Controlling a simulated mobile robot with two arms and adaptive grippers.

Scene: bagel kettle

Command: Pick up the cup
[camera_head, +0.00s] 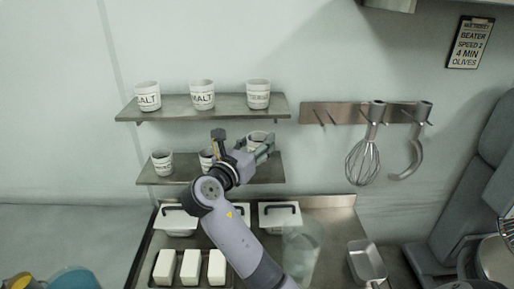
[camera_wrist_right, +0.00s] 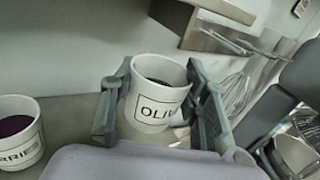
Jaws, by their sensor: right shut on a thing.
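My right gripper (camera_head: 245,148) reaches up to the right end of the lower shelf (camera_head: 268,174). It is shut on a white cup (camera_head: 257,136) with dark contents, whose label begins "OLI" in the right wrist view (camera_wrist_right: 157,108). The fingers stand on either side of the cup, which is roughly upright. In the head view it sits higher than the other lower cups and looks raised off the shelf. The gripper partly hides it. My left gripper is not in view.
A cup with dark purple contents (camera_wrist_right: 16,135) stands left of the gripper. Another cup (camera_head: 162,163) stands further left. The upper shelf (camera_head: 228,107) with three cups is close above. A whisk (camera_head: 363,160) hangs at right. Lidded containers (camera_head: 279,217) stand below.

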